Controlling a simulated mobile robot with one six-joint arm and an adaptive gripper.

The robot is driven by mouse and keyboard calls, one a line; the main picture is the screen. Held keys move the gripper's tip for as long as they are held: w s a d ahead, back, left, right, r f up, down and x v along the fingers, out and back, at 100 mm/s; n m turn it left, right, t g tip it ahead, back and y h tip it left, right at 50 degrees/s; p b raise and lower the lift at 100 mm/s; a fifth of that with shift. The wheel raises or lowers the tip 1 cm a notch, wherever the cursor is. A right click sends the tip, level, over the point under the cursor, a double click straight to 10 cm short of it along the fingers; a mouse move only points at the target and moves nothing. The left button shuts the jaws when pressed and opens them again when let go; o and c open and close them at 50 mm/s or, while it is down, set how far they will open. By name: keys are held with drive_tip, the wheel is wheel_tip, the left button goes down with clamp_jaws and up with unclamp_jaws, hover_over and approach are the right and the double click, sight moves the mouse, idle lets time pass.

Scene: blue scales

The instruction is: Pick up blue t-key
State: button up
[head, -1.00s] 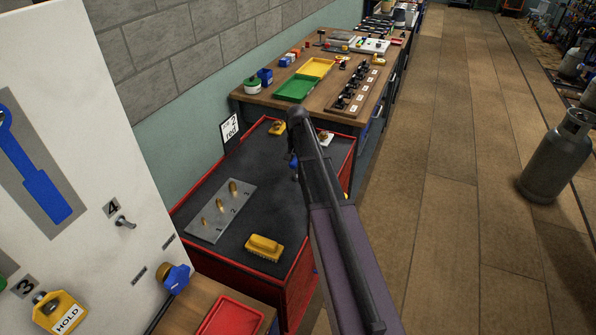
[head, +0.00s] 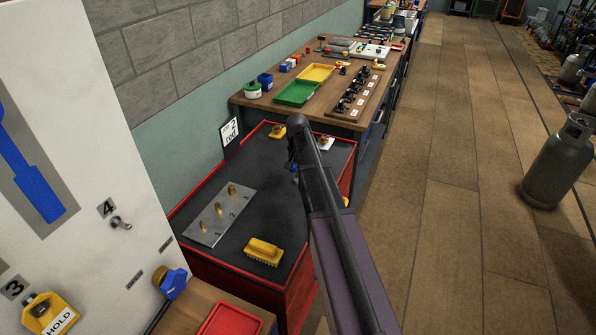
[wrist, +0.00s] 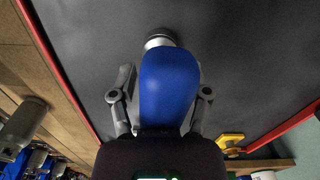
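The blue t-key (wrist: 168,85) fills the middle of the wrist view, with a rounded blue top and a grey metal end (wrist: 160,38) beyond it, over the dark mat. My gripper (wrist: 163,98) has one finger on each side of the blue part. A narrow gap shows at the left finger, and the right finger is close to the blue; the fingers look open around it. In the head view my gripper (head: 293,160) is low over the red-edged cart, mostly hidden by my arm.
The cart's dark mat (head: 235,170) holds a grey plate with brass pegs (head: 220,212), a yellow brush (head: 263,251), another yellow item (head: 277,132) and a white-topped item (head: 326,143). A white panel (head: 120,180) stands left; a bench (head: 255,103) is behind.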

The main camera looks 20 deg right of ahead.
clamp_jaws()
drive_tip(key=shift+r, duration=0.15)
wheel_tip(320, 180, up, 3)
drive_tip(key=p, duration=0.3)
drive_tip(key=s+r+p, duration=0.1)
drive_tip(key=s+p, duration=0.1)
drive_tip(key=s, duration=1.4)
drive_tip(key=shift+d+r, duration=0.2)
drive_tip(key=shift+r, duration=0.15)
wheel_tip(320, 180, up, 12)
drive_tip(key=p, duration=1.2)
drive_tip(key=shift+r, duration=0.15)
drive_tip(key=shift+s, duration=0.1)
